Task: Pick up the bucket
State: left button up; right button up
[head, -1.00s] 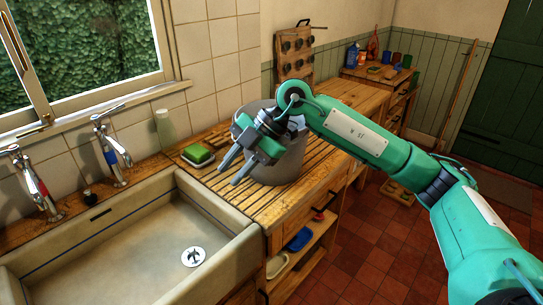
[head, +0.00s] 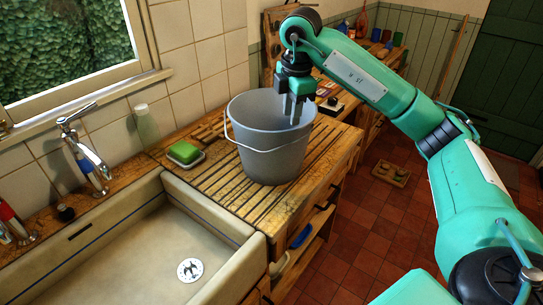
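The grey bucket (head: 268,150) stands upright on the slatted wooden draining board (head: 215,185), right of the sink. Its thin wire handle (head: 245,147) hangs down over the front left side. My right gripper (head: 293,112) points straight down at the bucket's right part, with its fingertips at or just inside the opening, near the far right rim. Its two fingers look a little apart, with nothing seen between them. I cannot tell whether they touch the bucket wall. My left gripper is not in view.
A green sponge on a dish (head: 186,153) lies left of the bucket, and a pale bottle (head: 146,124) stands by the wall. The sink (head: 130,240) with its taps (head: 83,150) is at lower left. A lower shelf with a blue item (head: 300,236) is under the counter.

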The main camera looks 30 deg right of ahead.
aim_at(289, 140)
notch_tip(289, 140, down, 4)
jog(key=shift+w+r+p, duration=0.1)
jog(key=shift+p, duration=0.2)
notch_tip(289, 140, down, 4)
jog(key=shift+w+f+p, duration=0.15)
jog(key=shift+p, duration=0.5)
jog(key=shift+f, duration=0.15)
jog(key=shift+w, duration=0.1)
jog(key=shift+c, duration=1.3)
grip_shut()
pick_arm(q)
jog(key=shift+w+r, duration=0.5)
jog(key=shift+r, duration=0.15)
